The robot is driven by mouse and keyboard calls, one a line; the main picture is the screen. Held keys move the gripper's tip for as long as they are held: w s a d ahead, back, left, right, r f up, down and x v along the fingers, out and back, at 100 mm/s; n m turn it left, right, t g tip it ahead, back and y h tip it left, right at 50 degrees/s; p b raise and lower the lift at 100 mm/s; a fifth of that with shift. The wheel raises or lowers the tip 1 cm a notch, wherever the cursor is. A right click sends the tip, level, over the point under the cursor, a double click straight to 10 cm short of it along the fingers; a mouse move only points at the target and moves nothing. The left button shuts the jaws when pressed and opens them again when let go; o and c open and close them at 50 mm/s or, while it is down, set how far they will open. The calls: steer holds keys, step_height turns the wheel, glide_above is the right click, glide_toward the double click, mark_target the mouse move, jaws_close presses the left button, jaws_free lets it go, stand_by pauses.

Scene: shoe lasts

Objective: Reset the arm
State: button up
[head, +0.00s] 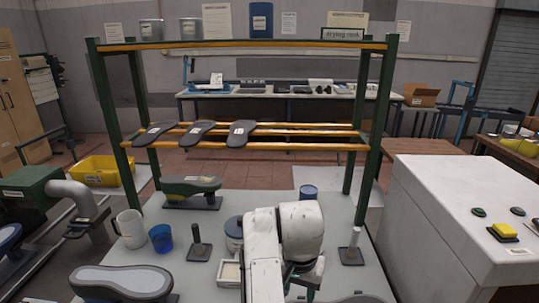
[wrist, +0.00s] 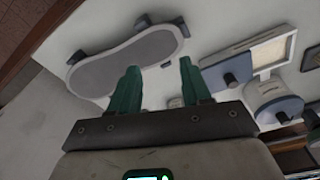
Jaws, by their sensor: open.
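My gripper (wrist: 159,66) shows in the wrist view with its two green fingers apart and nothing between them. A grey-topped shoe last (wrist: 125,58) lies beyond the fingertips on the white table, apart from them. In the head view this last (head: 122,281) is at the table's front left. My white arm stands over the front middle of the table and hides part of it. The gripper's fingers cannot be made out in the head view.
A green-and-grey last (head: 192,192), white mug (head: 131,228), blue cup (head: 161,238), lidded pot (head: 234,233) and two dark-based posts (head: 199,244) (head: 351,248) stand around my arm. The drying rack (head: 376,130) holds several soles behind. A white cabinet (head: 440,220) stands right.

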steer(key=shift+t+h, duration=0.4)
steer(key=shift+t, duration=0.3)
steer(key=d+f, duration=0.1)
steer(key=d, duration=0.2)
steer(key=s+d+f, duration=0.1)
steer(key=d+f, duration=0.1)
steer(key=d, duration=0.2)
steer(key=s+d+f, duration=0.1)
steer(key=d, duration=0.3)
steer(key=shift+s+d+f, duration=0.15)
steer(key=shift+s, duration=0.1)
steer(key=shift+n+t, duration=0.6)
steer(key=shift+n, duration=0.1)
steer(key=s+d+f, duration=0.1)
steer(key=s+d, duration=0.1)
steer(key=s+d+f, duration=0.1)
steer(key=s+d, duration=0.1)
steer(key=d, duration=0.1)
steer(key=s+d+f, duration=0.1)
steer(key=s+d, duration=0.1)
steer(key=shift+d, duration=0.2)
steer(key=s+d+f+n+g, duration=0.1)
steer(key=s+f, duration=0.3)
steer(key=s, duration=0.9)
steer(key=s+d+f+n+g+y, duration=0.1)
steer(key=s+f, duration=0.2)
steer(key=s, duration=1.1)
steer(key=shift+f+g, duration=0.3)
steer(key=shift+f, duration=0.1)
